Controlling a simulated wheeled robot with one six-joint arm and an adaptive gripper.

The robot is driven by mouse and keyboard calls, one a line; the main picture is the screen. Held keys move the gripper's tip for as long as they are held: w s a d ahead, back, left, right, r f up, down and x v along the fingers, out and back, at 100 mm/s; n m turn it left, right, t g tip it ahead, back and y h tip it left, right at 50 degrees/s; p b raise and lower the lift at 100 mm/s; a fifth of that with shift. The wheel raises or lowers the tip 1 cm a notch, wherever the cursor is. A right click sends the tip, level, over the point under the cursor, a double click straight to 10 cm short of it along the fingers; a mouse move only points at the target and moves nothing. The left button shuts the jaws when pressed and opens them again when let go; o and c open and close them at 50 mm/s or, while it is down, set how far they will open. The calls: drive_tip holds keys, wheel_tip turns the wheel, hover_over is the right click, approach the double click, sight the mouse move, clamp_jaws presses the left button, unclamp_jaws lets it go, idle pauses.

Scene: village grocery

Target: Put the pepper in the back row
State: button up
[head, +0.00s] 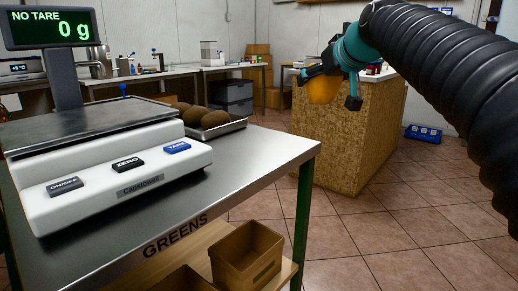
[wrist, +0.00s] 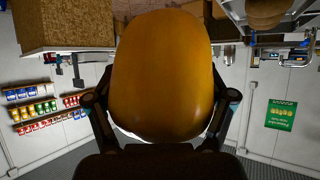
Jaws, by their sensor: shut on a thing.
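The pepper is a smooth orange-yellow rounded thing (wrist: 162,60) that fills the middle of the wrist view. In the head view the pepper (head: 323,90) hangs in the air at upper right, in front of a chipboard-sided counter. My gripper (head: 331,78) is shut on it; in the wrist view the dark fingers of my gripper (wrist: 163,100) press on both its sides. No row of peppers can be made out in these views.
A metal table (head: 265,152) marked GREENS carries a scale (head: 110,185) reading 0 g and a tray (head: 228,128) of brown round produce. A cardboard box (head: 247,257) stands on its lower shelf. The chipboard counter (head: 345,140) stands beyond open tiled floor.

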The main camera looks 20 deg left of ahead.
drive_tip(key=s+a+n+g+y, duration=0.3)
drive_tip(key=s+n, duration=0.1)
drive_tip(key=s, duration=0.3)
hover_over(254, 142)
drive_tip(key=shift+y, duration=0.3)
wheel_tip(254, 142, down, 7)
drive_tip(key=shift+s+d, duration=0.15)
wheel_tip(254, 142, down, 4)
drive_tip(key=shift+f+b, duration=0.1)
drive_tip(key=shift+b, duration=0.5)
drive_tip(key=o, duration=1.1)
drive_tip(key=shift+c, duration=0.2)
